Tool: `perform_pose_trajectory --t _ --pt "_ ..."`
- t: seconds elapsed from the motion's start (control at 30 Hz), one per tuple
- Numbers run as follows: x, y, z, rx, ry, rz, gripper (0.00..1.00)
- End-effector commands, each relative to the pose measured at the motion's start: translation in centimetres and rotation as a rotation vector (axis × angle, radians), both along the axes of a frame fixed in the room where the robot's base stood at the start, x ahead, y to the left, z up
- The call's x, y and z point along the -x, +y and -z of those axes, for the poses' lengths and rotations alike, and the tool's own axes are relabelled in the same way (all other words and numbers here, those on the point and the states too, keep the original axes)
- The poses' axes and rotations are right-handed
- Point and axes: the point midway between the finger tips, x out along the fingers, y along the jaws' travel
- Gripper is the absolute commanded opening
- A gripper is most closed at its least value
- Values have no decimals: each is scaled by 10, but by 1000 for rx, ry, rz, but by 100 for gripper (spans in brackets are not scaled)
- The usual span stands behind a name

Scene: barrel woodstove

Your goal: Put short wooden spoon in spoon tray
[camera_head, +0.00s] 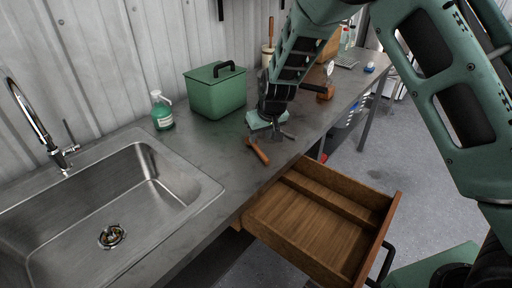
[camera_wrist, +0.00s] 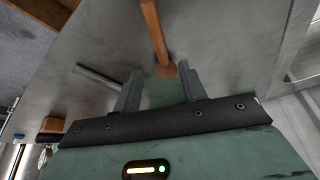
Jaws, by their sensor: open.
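A short orange-brown wooden utensil, which looks like the short wooden spoon (camera_head: 258,151), lies on the metal counter near its front edge. In the wrist view the spoon (camera_wrist: 154,30) runs from the top edge down to between my fingertips, where its rounded end shows. My gripper (camera_head: 267,136) is open, low over the counter beside the spoon. In the wrist view my two fingers (camera_wrist: 160,82) stand apart on either side of the spoon's end, not closed on it. I cannot make out a separate spoon tray; an open wooden drawer (camera_head: 300,226) with a divider sits below the counter.
A sink (camera_head: 120,205) with a faucet is at left. A soap bottle (camera_head: 161,111) and a green lidded box (camera_head: 215,93) stand behind. A thin grey rod (camera_wrist: 100,77) shows beside my fingers. The drawer juts out over the floor.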

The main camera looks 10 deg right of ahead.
Motion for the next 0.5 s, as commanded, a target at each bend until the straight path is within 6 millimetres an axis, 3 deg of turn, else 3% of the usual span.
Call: perform_pose_trajectory --t 0.17,0.5 --pt "-4 2 9 0 2 1 42" --pt "-19 7 46 0 2 2 42"
